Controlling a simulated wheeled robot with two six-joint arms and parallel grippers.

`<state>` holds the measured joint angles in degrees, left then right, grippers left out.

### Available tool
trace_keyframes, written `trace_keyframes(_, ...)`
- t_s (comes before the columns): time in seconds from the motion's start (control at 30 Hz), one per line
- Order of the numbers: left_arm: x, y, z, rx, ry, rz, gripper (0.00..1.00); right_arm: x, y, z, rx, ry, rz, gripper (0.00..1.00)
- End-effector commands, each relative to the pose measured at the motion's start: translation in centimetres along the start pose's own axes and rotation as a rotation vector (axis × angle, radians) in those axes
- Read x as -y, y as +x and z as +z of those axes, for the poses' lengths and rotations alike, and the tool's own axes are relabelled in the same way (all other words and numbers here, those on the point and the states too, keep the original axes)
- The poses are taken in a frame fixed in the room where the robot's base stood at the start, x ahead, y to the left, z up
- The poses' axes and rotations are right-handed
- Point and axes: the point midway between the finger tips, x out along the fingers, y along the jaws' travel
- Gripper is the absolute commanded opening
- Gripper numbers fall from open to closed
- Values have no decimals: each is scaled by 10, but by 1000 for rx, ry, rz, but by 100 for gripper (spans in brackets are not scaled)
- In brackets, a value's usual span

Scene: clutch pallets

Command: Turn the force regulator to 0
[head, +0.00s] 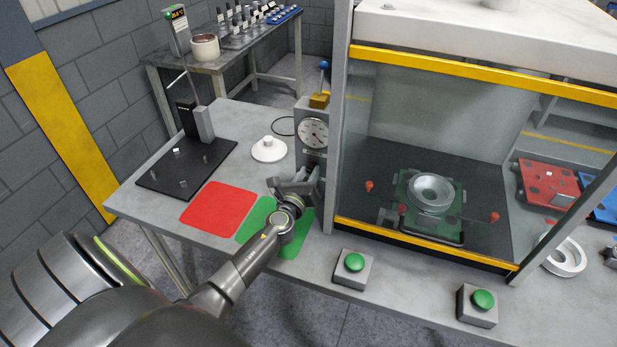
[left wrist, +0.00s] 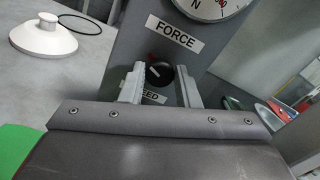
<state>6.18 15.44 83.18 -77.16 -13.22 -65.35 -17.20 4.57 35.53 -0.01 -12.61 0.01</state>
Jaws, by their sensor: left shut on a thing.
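The regulator post (head: 311,160) stands at the left of the glazed press and carries a round dial gauge (head: 313,133). In the left wrist view a black knob (left wrist: 161,73) sits between the "FORCE" label (left wrist: 174,34) above and a partly hidden "SPEED" label (left wrist: 152,96) below. A pale mark on the knob points to the upper left, and a small red mark shows beside it. My left gripper (head: 297,184), also in the left wrist view (left wrist: 161,80), is shut on this knob, one finger on each side. My right gripper is not seen.
Red (head: 218,206) and green (head: 262,218) mats lie left of the post, near a white lidded disc (head: 268,149). Two green-button boxes (head: 354,268) (head: 482,305) stand along the front edge. The press holds a green fixture with a metal ring (head: 433,192).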

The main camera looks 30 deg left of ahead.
Motion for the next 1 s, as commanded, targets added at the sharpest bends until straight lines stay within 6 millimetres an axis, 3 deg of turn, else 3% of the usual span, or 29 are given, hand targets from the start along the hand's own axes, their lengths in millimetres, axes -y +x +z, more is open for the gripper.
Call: trace_keyframes(1.0, -4, 0, -4, 0, -943, 0, 6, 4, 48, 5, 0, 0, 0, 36)
